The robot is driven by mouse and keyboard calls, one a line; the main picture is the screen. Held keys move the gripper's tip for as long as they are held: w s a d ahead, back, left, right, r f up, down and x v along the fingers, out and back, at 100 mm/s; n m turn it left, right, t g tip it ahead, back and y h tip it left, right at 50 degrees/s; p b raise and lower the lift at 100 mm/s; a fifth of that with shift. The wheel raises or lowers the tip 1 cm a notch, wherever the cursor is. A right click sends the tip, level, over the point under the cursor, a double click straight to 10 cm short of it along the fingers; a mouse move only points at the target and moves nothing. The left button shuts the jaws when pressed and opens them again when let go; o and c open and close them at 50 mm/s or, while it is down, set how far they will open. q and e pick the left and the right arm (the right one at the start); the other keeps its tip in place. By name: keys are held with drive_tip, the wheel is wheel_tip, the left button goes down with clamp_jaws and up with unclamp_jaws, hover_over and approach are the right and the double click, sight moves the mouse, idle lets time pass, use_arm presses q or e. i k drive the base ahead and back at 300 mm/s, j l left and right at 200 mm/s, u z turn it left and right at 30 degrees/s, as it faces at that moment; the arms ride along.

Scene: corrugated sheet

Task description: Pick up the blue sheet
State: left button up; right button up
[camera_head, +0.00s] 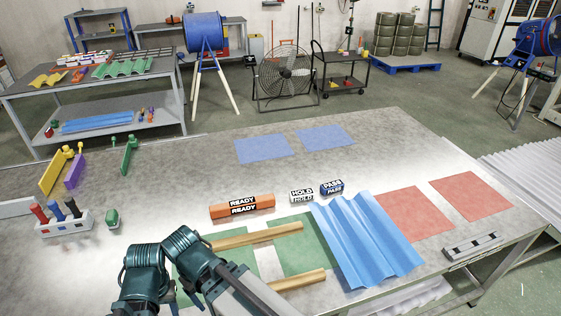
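The blue corrugated sheet (366,243) lies at a slant on the metal workbench (400,150), right of the middle. Its left edge is at the green mat (300,257), next to the ends of two wooden bars (258,236). Its right edge is beside a red mat (413,213). Nothing of mine touches the sheet in this view. One of my arms shows at the bottom left, bent, with its far end running out of the frame. Neither of my grippers is visible.
An orange READY block (242,206), a HOLD block (301,197) and a PASS block (332,188) stand behind the sheet. A grey level-like bar (472,246) lies near the right edge. Blue mats (262,148) lie empty farther back. A tool holder (66,222) stands left.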

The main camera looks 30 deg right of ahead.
sight(368, 247)
drive_tip(key=k+l+z, duration=0.15)
drive_tip(key=z, duration=0.35)
drive_tip(key=k+l+z, duration=0.1)
drive_tip(key=l+z, duration=0.2)
drive_tip(key=z, duration=0.15)
drive_tip(key=k+l+z, duration=0.1)
drive_tip(key=l+z, duration=0.15)
drive_tip(key=z, duration=0.25)
